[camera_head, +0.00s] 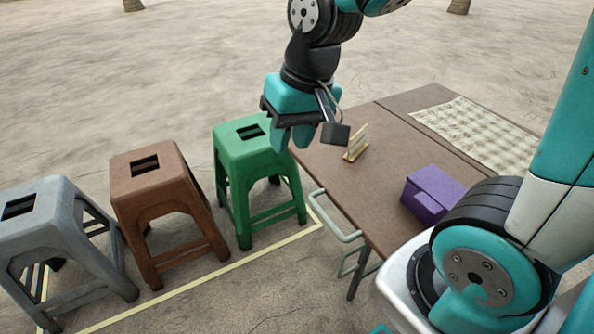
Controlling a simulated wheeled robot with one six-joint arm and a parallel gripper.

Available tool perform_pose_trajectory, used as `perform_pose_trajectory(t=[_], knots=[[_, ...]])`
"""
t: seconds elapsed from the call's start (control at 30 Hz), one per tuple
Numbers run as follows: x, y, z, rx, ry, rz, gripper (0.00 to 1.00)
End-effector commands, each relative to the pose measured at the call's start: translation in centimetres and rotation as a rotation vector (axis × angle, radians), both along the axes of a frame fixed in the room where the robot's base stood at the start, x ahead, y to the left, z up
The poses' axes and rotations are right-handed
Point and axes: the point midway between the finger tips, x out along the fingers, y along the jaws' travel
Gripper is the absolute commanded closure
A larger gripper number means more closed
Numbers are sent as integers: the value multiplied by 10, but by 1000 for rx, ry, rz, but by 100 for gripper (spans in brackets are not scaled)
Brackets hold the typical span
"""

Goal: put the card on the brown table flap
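A small cream card (358,138) stands upright in what looks like a low wooden holder (355,156) on the brown table. The brown table top (350,185) has a seam, and the card is on the part left of it. I cannot tell for sure which part is the flap. My gripper (292,138) hangs in the air left of the card, in front of the green stool in the picture. Its two teal fingers point down, look slightly apart, and show nothing between them.
A purple box (432,193) sits on the table's near right, and a checked cloth (478,133) lies beyond the seam. Green (245,150), brown (158,185) and grey (50,225) stools stand left. A pale metal handle (333,217) juts from the table's left edge.

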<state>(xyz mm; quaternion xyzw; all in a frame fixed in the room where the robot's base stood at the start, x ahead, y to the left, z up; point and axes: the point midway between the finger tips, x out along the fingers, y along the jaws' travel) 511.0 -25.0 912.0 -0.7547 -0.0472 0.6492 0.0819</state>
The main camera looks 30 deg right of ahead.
Motion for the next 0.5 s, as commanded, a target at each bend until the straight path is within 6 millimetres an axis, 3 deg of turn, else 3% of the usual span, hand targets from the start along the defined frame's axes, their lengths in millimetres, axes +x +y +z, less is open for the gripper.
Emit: perform_pose_trajectory(t=[0.03,0.1,0.2,0.3,0.5], knots=[[-30,25,10,34,-9,179,70],[-64,48,18,74,-18,388,70],[-98,65,24,111,-28,587,70],[-112,71,27,126,-32,668,70],[-113,71,27,127,-32,674,70]])
